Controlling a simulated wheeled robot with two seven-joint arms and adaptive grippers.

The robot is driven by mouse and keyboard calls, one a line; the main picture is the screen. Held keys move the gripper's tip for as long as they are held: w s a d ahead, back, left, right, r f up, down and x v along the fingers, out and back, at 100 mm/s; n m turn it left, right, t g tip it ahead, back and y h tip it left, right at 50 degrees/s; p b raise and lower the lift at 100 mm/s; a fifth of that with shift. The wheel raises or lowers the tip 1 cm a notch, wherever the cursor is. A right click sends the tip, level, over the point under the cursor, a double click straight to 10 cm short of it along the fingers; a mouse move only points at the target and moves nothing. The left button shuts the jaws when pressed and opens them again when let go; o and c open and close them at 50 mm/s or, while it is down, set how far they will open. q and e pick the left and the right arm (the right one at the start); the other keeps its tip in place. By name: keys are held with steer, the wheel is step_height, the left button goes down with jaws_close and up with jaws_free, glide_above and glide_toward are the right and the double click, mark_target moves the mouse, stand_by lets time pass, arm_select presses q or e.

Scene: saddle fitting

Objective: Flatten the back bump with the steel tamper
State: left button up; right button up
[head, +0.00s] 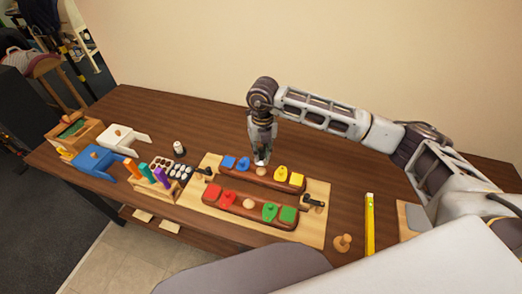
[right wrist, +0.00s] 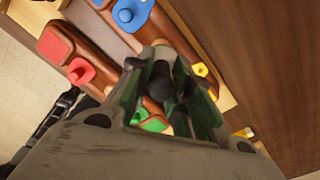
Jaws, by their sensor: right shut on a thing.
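My right gripper (head: 262,148) is above the middle of the back bar (head: 240,179). It is shut on the steel tamper; the tamper's dark round handle (right wrist: 160,82) shows between the fingers in the right wrist view. Its lower end sits just over the tan back bump (head: 262,171), between the blue and yellow pieces; I cannot tell whether they touch. The front bar (head: 235,208) has its own round tan bump (head: 249,204) between red and green pieces. My left gripper is not in view.
Both bars lie on a light board (head: 312,232) with dark clamps at its sides. A wooden knob (head: 342,242) and a yellow bar (head: 370,225) lie to the right. The back of the table is clear.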

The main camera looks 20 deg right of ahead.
mark_target(261, 158)
steer(key=shift+r, duration=0.15)
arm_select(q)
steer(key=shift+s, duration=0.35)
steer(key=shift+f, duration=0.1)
arm_select(e)
steer(key=shift+f, duration=0.2)
arm_select(q)
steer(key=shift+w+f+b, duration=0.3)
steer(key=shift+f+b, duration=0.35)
steer(key=shift+b, duration=0.15)
arm_select(e)
steer(key=shift+f, duration=1.75)
